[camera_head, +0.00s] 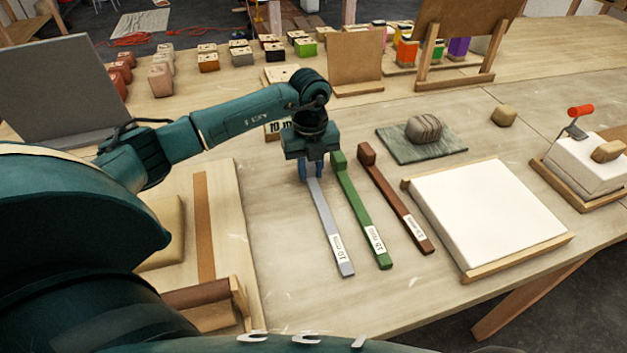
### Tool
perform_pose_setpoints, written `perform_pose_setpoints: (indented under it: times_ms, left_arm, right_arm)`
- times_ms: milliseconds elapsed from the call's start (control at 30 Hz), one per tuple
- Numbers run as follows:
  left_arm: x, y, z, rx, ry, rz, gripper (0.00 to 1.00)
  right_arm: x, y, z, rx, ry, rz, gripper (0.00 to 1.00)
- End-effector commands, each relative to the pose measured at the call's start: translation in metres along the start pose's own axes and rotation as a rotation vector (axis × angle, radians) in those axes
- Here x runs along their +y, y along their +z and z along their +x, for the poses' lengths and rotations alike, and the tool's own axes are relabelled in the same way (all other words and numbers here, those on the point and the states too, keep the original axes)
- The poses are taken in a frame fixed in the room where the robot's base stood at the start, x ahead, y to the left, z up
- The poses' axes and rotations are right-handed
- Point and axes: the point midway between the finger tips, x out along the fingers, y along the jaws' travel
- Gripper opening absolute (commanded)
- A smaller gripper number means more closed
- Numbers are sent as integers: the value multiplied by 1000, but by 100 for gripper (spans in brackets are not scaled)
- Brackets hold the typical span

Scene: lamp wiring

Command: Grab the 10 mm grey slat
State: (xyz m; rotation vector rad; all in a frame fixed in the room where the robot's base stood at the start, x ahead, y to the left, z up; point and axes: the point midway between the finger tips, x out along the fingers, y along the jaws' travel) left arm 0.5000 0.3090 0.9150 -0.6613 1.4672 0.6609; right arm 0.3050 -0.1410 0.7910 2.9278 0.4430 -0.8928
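The grey slat (328,225) lies flat on the table, its near end carrying a white label and its far end under my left gripper. My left gripper (311,172) points down at that far end, with its two blue fingers apart on either side of it. Whether the fingers press on the slat cannot be made out, and the slat's far tip is mostly hidden. A green slat (358,213) and a brown slat (395,198) lie to the right, each with a raised block at its far end. My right gripper is not in view.
Right of the slats are a wood-edged white slab (488,215) and a stone on a green slate (421,154). A wooden board (232,240) lies left. Several small coloured blocks stand at the back.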

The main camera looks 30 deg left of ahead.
Motion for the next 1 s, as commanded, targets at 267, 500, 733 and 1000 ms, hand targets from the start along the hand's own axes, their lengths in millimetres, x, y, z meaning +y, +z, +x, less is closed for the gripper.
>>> perform_pose_setpoints:
  times_ms: [267, 500, 733, 1000]
  left_arm:
    - [0, 0, 0, 0, 0, 0, 0]
    - [0, 0, -2, -1, -1, 0, 0]
    - [-1, 1, -31, -4, -6, 1, 0]
    - [-1, 1, -83, -2, -3, 0, 0]
  right_arm:
    - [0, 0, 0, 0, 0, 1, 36]
    - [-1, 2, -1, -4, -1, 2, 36]
    - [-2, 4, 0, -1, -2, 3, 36]
    - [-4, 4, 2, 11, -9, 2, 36]
